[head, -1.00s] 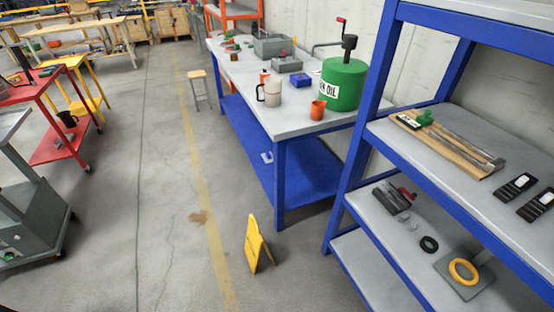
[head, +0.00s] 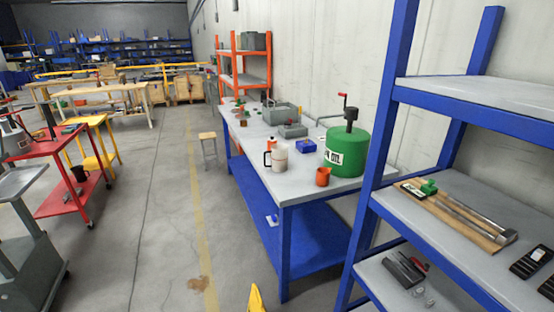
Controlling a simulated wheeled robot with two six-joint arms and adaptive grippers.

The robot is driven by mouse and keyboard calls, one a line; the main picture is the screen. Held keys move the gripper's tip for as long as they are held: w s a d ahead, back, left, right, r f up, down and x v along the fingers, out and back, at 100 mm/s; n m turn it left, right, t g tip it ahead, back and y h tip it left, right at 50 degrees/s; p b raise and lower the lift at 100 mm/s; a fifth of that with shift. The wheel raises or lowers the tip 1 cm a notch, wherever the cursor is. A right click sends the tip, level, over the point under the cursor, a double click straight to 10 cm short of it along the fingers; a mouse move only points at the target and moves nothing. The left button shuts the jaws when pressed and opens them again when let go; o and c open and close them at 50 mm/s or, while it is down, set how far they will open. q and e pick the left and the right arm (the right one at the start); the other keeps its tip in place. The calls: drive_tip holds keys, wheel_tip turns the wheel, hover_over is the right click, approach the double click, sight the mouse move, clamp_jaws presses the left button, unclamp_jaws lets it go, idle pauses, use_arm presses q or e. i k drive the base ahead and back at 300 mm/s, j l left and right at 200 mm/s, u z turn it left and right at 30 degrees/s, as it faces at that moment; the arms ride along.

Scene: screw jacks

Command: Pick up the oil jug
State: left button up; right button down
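A whitish jug (head: 279,160) with a dark handle on its left stands upright on the grey top of the blue-legged workbench (head: 300,188). A large green drum (head: 347,150) lettered "OIL", with a dark pump and red crank on top, stands to its right on the same bench. I cannot tell from its markings whether the whitish jug holds oil. Neither of my grippers is in view.
A blue shelf rack (head: 385,120) stands close at right. A yellow floor sign (head: 257,301) is low in front. Carts are at left; the middle floor is clear.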

sight(279, 151)
drive_tip(key=i+j+u, duration=0.35)
drive_tip(key=i+j, duration=0.45)
drive_tip(key=j, duration=0.2)
drive_tip(key=i+j+u, duration=0.35)
drive_tip(key=i+j, duration=0.45)
drive_tip(key=i, duration=0.15)
drive_tip(key=i+z, duration=0.25)
drive_tip(key=i, duration=0.35)
drive_tip(key=i+j+z, duration=0.2)
drive_tip(key=i, duration=0.4)
drive_tip(key=i+j+z, duration=0.1)
drive_tip(key=i+z, duration=0.15)
drive_tip(key=i, duration=0.35)
drive_tip(key=i+l+z, duration=0.1)
drive_tip(key=z, duration=0.4)
drive_tip(key=i+z, duration=0.3)
drive_tip(key=z, duration=0.2)
drive_tip(key=i+j+z, duration=0.1)
drive_tip(key=z, duration=0.35)
drive_tip(key=i+j+z, duration=0.2)
drive_tip(key=z, duration=0.3)
drive_tip(key=i+j+z, duration=0.2)
drive_tip(key=z, duration=0.3)
drive_tip(key=i+j, duration=0.05)
